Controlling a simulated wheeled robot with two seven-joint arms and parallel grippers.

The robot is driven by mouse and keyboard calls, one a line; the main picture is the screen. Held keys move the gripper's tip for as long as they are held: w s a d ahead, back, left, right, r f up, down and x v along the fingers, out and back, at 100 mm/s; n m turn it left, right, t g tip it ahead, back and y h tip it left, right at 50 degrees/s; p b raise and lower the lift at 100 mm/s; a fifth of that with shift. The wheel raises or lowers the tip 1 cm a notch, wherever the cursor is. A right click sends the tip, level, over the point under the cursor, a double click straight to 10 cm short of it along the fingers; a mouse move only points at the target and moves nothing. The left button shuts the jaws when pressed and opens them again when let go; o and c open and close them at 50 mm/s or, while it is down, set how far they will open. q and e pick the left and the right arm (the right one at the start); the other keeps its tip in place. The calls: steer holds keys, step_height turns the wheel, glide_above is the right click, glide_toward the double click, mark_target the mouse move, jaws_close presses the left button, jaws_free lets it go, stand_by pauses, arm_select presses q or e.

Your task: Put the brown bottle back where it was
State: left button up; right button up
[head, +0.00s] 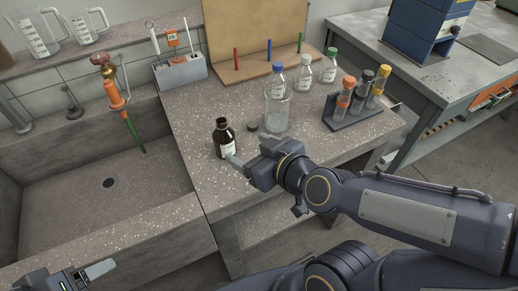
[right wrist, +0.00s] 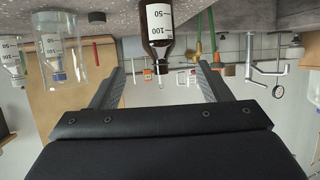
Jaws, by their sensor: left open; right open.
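The brown bottle (head: 224,142), dark with a white label, stands upright and uncapped near the left edge of the bench top (head: 200,182). My right gripper (head: 238,166) is open and empty, just in front of the bottle. In the right wrist view, which is upside down, the bottle (right wrist: 158,28) appears ahead between the two open fingers. I cannot tell how far it is from the fingertips. A black cap (head: 252,126) lies on the bench beside the bottle. My left gripper (head: 88,274) is open and empty at the bottom left, away from the bottle.
A tube rack (head: 352,118) is further right. A pegged board (head: 250,72) and probe stand (head: 180,72) are behind. A sink (head: 80,205) lies left.

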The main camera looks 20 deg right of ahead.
steer(key=s+d+f+m+g, duration=0.2)
steer(key=s+g, duration=0.2)
steer(key=s, duration=0.2)
steer(key=s+d+f+m+g, duration=0.2)
steer(key=s+d+m+g, duration=0.1)
steer(key=s, duration=0.2)
step_height(320, 180, up, 12)
steer(key=p, duration=1.1)
steer(key=shift+s+a, duration=0.2)
